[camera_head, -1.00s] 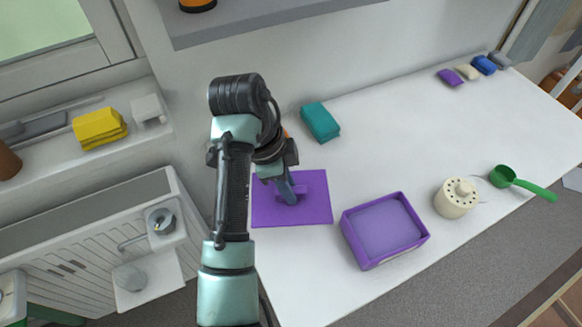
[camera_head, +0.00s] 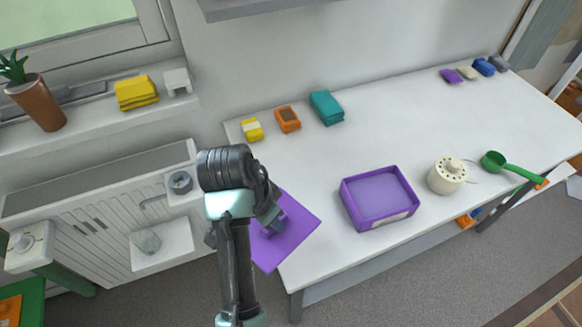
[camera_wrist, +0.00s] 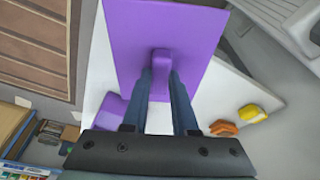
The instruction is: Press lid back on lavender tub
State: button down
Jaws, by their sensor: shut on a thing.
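The purple lid (camera_head: 294,234) is a flat rectangular plate with a raised handle. My gripper (camera_head: 274,222) is shut on the lid's handle (camera_wrist: 161,62), and the wrist view shows a finger on each side of it. The lid is held at the table's left end, partly past the edge, turned at an angle. Part of it is hidden by my arm. The lavender tub (camera_head: 349,207) stands open on the table to the right of the lid, with a pale lavender inside. A corner of the tub also shows in the wrist view (camera_wrist: 108,108).
On the white table (camera_head: 410,130) stand a cream pot with holes (camera_head: 447,176), a green scoop (camera_head: 512,168), a teal block (camera_head: 326,107), an orange block (camera_head: 287,119) and a yellow block (camera_head: 252,130). Several small blocks lie at the far right. The table's middle back is clear.

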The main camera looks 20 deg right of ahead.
jog(key=a+f+n+t+y, duration=0.1)
jog(key=a+f+n+y, duration=0.2)
jog(key=n, duration=1)
jog(key=a+f, duration=0.2)
jog(key=a, duration=0.3)
jog(key=shift+a+t, duration=0.15)
jog(key=shift+t, duration=0.25)
